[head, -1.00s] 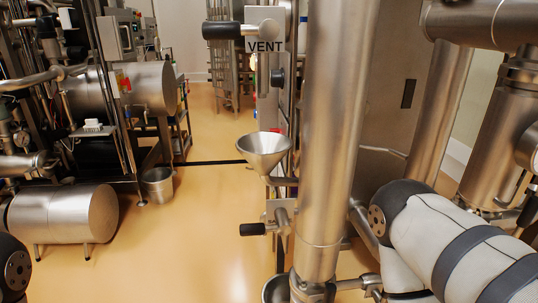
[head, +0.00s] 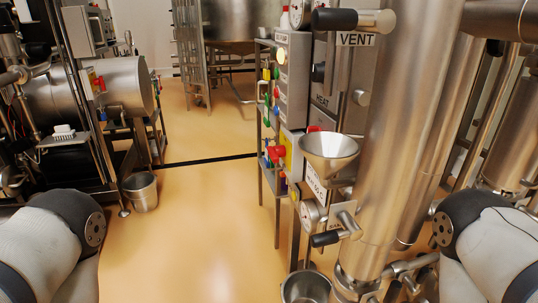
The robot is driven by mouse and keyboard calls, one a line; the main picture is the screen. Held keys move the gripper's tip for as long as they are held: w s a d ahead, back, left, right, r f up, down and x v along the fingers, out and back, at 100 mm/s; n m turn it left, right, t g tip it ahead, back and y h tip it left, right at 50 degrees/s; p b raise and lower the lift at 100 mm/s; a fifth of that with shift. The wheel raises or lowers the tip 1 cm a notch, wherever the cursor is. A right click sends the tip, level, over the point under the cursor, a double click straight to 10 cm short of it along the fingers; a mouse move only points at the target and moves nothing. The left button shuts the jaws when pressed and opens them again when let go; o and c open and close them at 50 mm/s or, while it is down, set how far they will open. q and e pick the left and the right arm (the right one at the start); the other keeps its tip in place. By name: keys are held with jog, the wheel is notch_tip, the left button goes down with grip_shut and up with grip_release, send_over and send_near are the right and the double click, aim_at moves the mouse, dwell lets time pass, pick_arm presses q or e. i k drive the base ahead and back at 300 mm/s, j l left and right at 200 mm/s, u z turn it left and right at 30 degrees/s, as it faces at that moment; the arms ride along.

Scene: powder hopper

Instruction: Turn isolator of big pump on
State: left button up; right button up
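No switch in the head view can be read as the big pump's isolator. A red knob (head: 276,153) sticks out from the side of the panel stand, close to a yellow plate (head: 289,150). The control panel (head: 291,80) above it carries coloured buttons, including a green one (head: 276,73) and a lit pale one (head: 280,56). Its small labels are too small to read. My two arms show at the lower left and lower right edges, but neither gripper is in view.
A steel funnel (head: 329,150) and a black-handled valve (head: 327,239) stand beside a thick steel column (head: 392,140) at right. A VENT handle (head: 345,19) juts out above. A bucket (head: 142,191) stands at left near machinery. The floor (head: 205,215) between is clear.

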aim_at(277, 152)
jog(key=i+j+z, duration=0.3)
jog(key=j+z, duration=0.2)
jog(key=i+j+z, duration=0.2)
jog(key=j+z, duration=0.25)
jog(key=j, duration=0.15)
jog(key=i+j+z, duration=0.1)
jog(key=j+z, duration=0.4)
jog(key=j, duration=0.15)
jog(key=j+z, duration=0.5)
jog(key=j, duration=0.15)
jog(key=k+j+z, duration=0.15)
jog(key=j+z, duration=0.3)
jog(key=j, duration=0.2)
